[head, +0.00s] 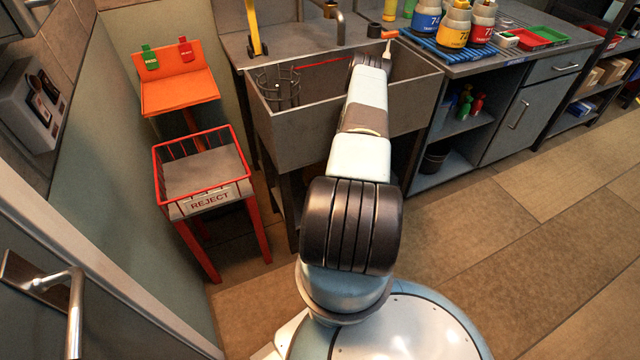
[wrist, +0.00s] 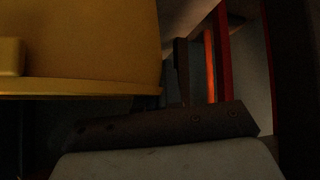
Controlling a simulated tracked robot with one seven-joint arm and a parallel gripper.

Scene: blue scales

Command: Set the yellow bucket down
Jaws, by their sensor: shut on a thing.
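The yellow bucket (wrist: 80,45) fills the upper left of the wrist view, very close to the camera, with a rim or ledge along its lower edge. My gripper (wrist: 172,95) is shut on it. One dark finger stands beside the bucket's right side; the other finger is hidden. The view is too dark to show the exact contact or what lies under the bucket. In the head view, my arm reaches to the sink, and both the gripper and the bucket are hidden there.
The grey sink (head: 290,138) stands ahead, with a tap (head: 340,25) behind it. A red-framed REJECT bin (head: 210,200) and an orange stand (head: 180,92) are on the left. Red posts (wrist: 222,60) show in the wrist view. Bottles (head: 455,25) crowd the right counter. The right floor is clear.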

